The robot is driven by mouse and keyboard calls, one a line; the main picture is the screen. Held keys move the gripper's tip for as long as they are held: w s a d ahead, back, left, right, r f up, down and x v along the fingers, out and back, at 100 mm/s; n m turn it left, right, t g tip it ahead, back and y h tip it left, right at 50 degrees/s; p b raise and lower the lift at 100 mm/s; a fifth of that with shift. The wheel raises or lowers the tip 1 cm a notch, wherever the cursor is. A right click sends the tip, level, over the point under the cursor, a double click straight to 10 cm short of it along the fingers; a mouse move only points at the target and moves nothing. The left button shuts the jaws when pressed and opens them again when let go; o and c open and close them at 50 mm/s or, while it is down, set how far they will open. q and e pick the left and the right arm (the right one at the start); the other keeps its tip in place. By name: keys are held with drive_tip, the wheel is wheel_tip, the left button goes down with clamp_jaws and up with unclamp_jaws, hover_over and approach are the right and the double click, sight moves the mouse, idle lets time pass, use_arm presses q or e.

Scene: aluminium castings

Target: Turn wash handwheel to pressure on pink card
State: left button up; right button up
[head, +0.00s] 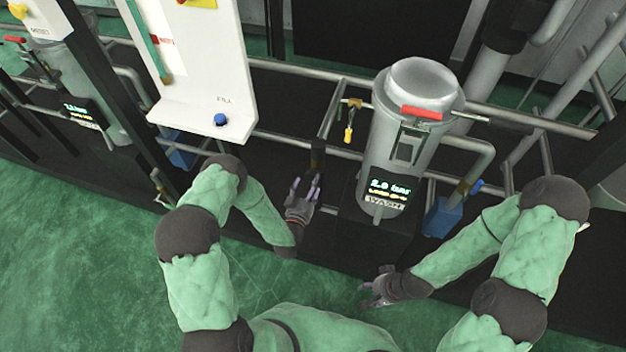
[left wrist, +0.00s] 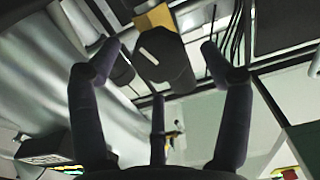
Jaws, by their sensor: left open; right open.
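The wash unit is a grey cylinder (head: 395,130) with a WASH label (head: 384,203). Its display (head: 390,187) reads about 2.9 bar; the smaller line is hard to read. A dark valve part (head: 317,160) with a brass collar stands on the pipe left of it; I cannot tell whether this is the handwheel. My left gripper (head: 305,187) is open just below that part. In the left wrist view a dark block (left wrist: 165,55) with a brass collar lies beyond the spread fingers, apparently untouched. My right gripper (head: 368,290) is open and empty, low in front. I see no pink card.
A white panel (head: 205,75) with a blue FILL knob (head: 221,120) stands to the left. A red lever (head: 421,113) crosses the cylinder. A yellow-handled valve (head: 348,133) and a blue box (head: 443,216) flank it. Grey rails run behind. Green floor (head: 90,270) is clear at left.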

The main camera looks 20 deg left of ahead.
sight(312, 180)
use_arm(q)
drive_tip(key=shift+w+b, duration=0.4)
drive_tip(key=shift+w, duration=1.3)
drive_tip(key=c, duration=1.2)
